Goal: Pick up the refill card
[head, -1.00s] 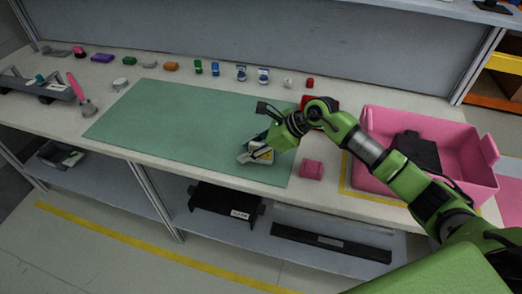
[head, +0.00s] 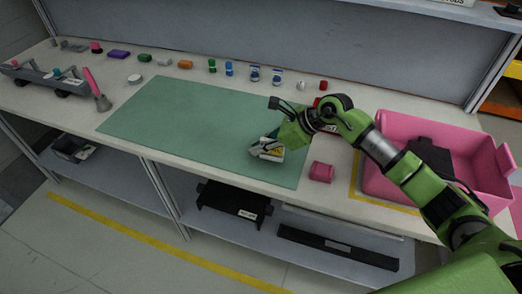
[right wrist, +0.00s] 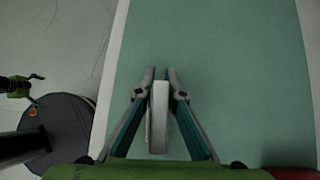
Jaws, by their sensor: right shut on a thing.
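The refill card (right wrist: 158,118) shows edge-on in the right wrist view as a thin, upright white slab between my two fingers. In the head view it is a small white and yellow piece (head: 271,154) at the front right of the green mat (head: 185,115), partly hidden by the fingers. My right gripper (head: 262,153) is shut on it, with the fingers (right wrist: 161,78) along both its sides in the right wrist view. I cannot tell whether the card touches the mat. My left gripper is not in view in the head view.
A pink block (head: 321,172) lies close by on the right. A pink bin (head: 376,185) with a dark item stands further right. Several small coloured items line the back of the table (head: 118,88). Most of the mat is clear.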

